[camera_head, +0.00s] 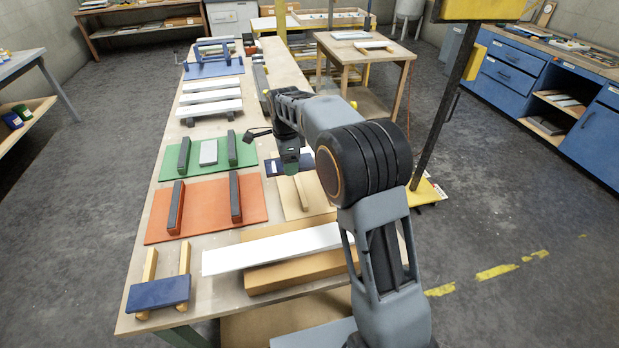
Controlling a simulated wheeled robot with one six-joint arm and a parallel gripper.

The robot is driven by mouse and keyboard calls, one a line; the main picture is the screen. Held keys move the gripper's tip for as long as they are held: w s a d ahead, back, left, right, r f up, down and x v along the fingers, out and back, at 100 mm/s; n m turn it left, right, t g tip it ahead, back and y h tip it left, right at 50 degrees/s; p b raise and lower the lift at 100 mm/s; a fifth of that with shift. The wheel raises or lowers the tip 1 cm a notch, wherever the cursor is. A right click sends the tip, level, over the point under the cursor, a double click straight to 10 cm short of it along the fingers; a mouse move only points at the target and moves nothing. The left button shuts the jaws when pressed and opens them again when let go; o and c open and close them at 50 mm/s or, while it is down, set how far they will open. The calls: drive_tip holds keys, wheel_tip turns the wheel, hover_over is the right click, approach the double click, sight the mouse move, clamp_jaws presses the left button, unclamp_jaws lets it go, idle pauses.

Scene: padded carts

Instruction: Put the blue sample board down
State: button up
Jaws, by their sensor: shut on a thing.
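The blue sample board (272,168) is a small dark blue plate with a pale mark, in the middle of the head view. My gripper (290,166) is shut on it from above, and my wrist hides part of it. The board is over or at the far end of a light wooden board (309,210) with a wooden bar (300,190) on it. I cannot tell whether the blue board touches wood beneath. A second blue board (158,293) lies across two wooden bars at the table's near left corner.
Left of my gripper are a green board (170,160) and an orange board (205,207), each with upright dark-topped bars. A long white board (270,250) lies on a brown block (300,272) nearer me. White boards (210,108) and a blue rack (215,68) stand farther along the table.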

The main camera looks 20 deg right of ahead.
drive_tip(key=d+f, duration=0.3)
drive_tip(key=w+d+f, duration=0.1)
drive_tip(key=d+f, duration=0.1)
drive_tip(key=shift+d+f, duration=0.2)
drive_tip(key=shift+d, duration=0.05)
drive_tip(key=f, duration=0.1)
drive_tip(key=d+f, duration=0.1)
drive_tip(key=f, duration=0.1)
drive_tip(key=shift+d+f, duration=0.1)
drive_tip(key=shift+f, duration=0.6)
drive_tip(key=shift+f, duration=0.2)
drive_tip(key=o, duration=1)
drive_tip(key=shift+r, duration=0.1)
drive_tip(key=shift+c, duration=0.2)
